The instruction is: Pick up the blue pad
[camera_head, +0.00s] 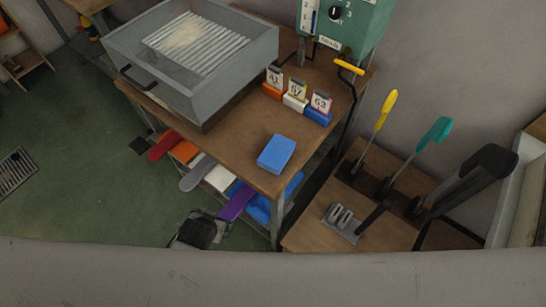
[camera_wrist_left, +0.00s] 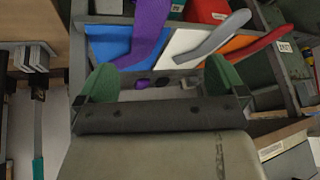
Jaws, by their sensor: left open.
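The blue pad (camera_head: 277,153) lies flat on the brown wooden table (camera_head: 238,158), near its front right edge, with nothing touching it. I do not make it out in the left wrist view. My left gripper (camera_wrist_left: 160,82) has its two green fingers spread wide, with nothing held between them. It faces the coloured bins under the table, low and away from the pad. A dark shape in front of the shelf in the head view looks like part of my arm. My right gripper is not in view.
A grey metal box (camera_head: 197,85) fills the table's back left. Three numbered card stands (camera_head: 297,95) are behind the pad. Purple (camera_head: 237,203), grey and red strips jut from the bins. Yellow, teal and black-handled levers (camera_head: 433,135) stand at the right.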

